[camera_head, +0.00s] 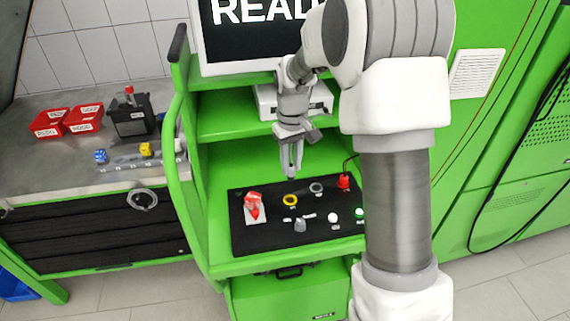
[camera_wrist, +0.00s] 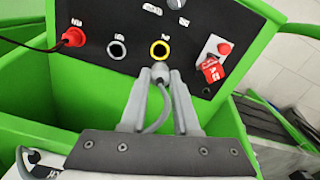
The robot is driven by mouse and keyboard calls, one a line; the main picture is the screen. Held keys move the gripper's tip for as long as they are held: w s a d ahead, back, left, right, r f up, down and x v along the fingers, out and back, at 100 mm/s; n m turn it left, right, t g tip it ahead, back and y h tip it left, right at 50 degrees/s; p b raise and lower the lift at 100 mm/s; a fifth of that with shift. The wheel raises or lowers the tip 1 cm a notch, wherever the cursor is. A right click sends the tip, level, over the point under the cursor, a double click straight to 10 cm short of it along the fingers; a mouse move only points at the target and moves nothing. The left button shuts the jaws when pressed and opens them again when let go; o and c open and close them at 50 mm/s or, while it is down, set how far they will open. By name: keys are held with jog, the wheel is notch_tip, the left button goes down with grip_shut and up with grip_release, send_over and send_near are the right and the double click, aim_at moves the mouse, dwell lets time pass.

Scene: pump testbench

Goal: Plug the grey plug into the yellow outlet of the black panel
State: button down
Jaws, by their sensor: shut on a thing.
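My gripper (camera_head: 291,172) is above the black panel (camera_head: 240,238) and points down at it. In the wrist view my gripper (camera_wrist: 160,76) is shut on the grey plug (camera_wrist: 160,68), whose grey cable loops back between the fingers. The yellow outlet (camera_wrist: 160,49) is an open ring just beyond the plug in that view. In the head view the yellow outlet (camera_head: 290,200) lies below my fingertips, with a visible gap between. The plug is hard to make out there, and its tip is partly hidden in the wrist view.
A grey outlet (camera_wrist: 117,50) and a red plug (camera_wrist: 74,37) are beside the yellow outlet. A red switch with a tag (camera_wrist: 211,69) is on its other side. A grey knob (camera_head: 299,225) and a white button (camera_head: 332,217) are nearby. A green shelf (camera_head: 225,128) stands behind the panel.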

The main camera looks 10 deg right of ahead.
aim_at(291, 179)
jog(key=shift+f+b, duration=2.75)
jog(key=shift+f, duration=1.2)
jog(key=shift+f+b, duration=0.7)
jog(key=shift+f, duration=0.4)
jog(key=c, duration=0.6)
grip_release()
jog(key=shift+o, duration=0.3)
jog(key=o, duration=0.4)
jog(key=shift+c, duration=0.2)
jog(key=shift+r, duration=0.1)
